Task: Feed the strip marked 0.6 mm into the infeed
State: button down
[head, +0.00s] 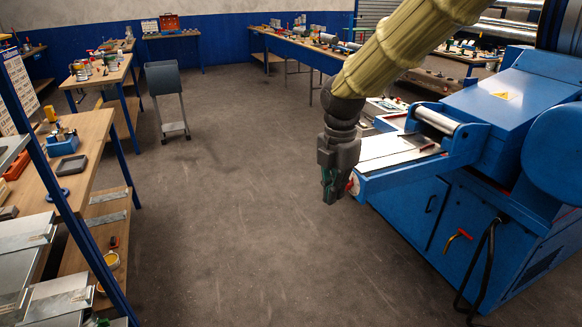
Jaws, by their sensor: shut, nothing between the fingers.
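My gripper (328,196) hangs pointing down at the end of my sleeved arm, just left of the infeed's front end. It is shut, and no strip shows in it. The blue machine's infeed (392,150) is a pale flat bed between blue side rails, with a metal roller (437,119) at its inner end. Grey metal strips or sheets (62,296) lie on the rack at the lower left, with more above (24,234). Small labels on them are too small to read, so I cannot tell which is 0.6 mm.
A grey stand (165,85) is on the open floor (235,200). Wooden benches (85,135) line the left.

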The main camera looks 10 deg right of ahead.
aim_at(376, 150)
jog(key=z, duration=0.1)
jog(key=k, duration=0.3)
jog(key=u, duration=0.95)
jog(key=i, duration=1.25)
jog(key=z, duration=1)
jog(key=i, duration=0.7)
jog(key=z, duration=0.55)
